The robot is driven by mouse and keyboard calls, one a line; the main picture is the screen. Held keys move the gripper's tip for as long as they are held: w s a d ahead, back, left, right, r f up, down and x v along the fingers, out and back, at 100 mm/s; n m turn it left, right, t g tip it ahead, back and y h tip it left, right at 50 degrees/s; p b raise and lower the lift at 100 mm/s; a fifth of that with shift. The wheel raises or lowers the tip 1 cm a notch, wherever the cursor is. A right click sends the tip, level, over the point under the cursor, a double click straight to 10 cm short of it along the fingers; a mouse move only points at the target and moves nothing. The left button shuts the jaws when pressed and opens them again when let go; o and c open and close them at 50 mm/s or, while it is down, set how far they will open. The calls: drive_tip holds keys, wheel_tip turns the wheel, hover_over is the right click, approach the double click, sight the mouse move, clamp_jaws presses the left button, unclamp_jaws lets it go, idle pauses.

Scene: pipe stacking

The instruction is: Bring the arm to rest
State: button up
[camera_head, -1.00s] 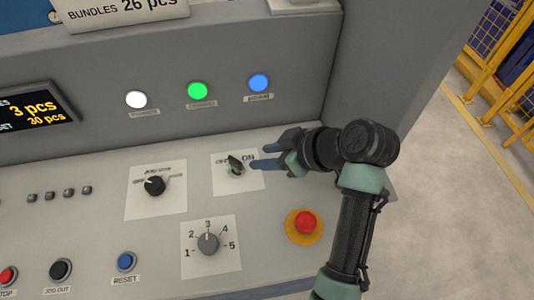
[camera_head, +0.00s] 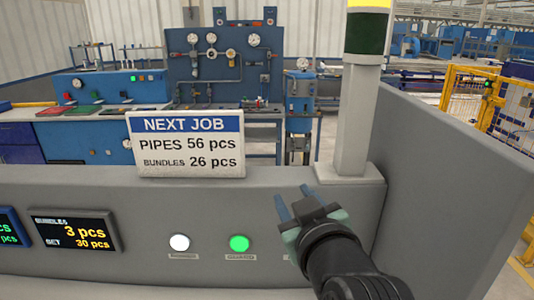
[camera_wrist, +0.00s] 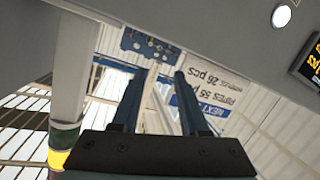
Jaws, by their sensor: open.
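My gripper (camera_head: 293,195) is raised in front of the grey control panel (camera_head: 120,190), with its blue fingers apart and nothing between them. It points up and away, just left of the stack light's post (camera_head: 352,125). In the wrist view the two fingers of my gripper (camera_wrist: 157,82) stand clearly apart, and the picture is upside down. My dark forearm runs down to the lower right of the head view and hides part of the panel, where the blue lamp does not show.
A white job sign (camera_head: 186,144) stands on the panel's top edge. A white lamp (camera_head: 180,242) and a lit green lamp (camera_head: 239,243) are left of my gripper. A bundle display (camera_head: 75,231) is further left. A yellow fence (camera_head: 470,95) stands at the right.

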drive_tip(key=s+a+r+m+t, duration=0.1)
drive_tip(key=s+r+t, duration=0.3)
drive_tip(key=r, duration=0.5)
drive_tip(key=s+a+r+m+t+h, duration=0.1)
drive_tip(key=s+r+t, duration=0.3)
drive_tip(key=r, duration=0.5)
drive_tip(key=s+a+r+m+t+h, duration=0.1)
drive_tip(key=s+a+r+m+t, duration=0.1)
drive_tip(key=s+r, duration=0.6)
wheel_tip(320, 180, up, 2)
drive_tip(key=shift+a+r+m+t, duration=0.1)
drive_tip(key=shift+a+m+t, duration=0.15)
drive_tip(key=shift+m+t, duration=0.55)
drive_tip(key=shift+s, duration=0.1)
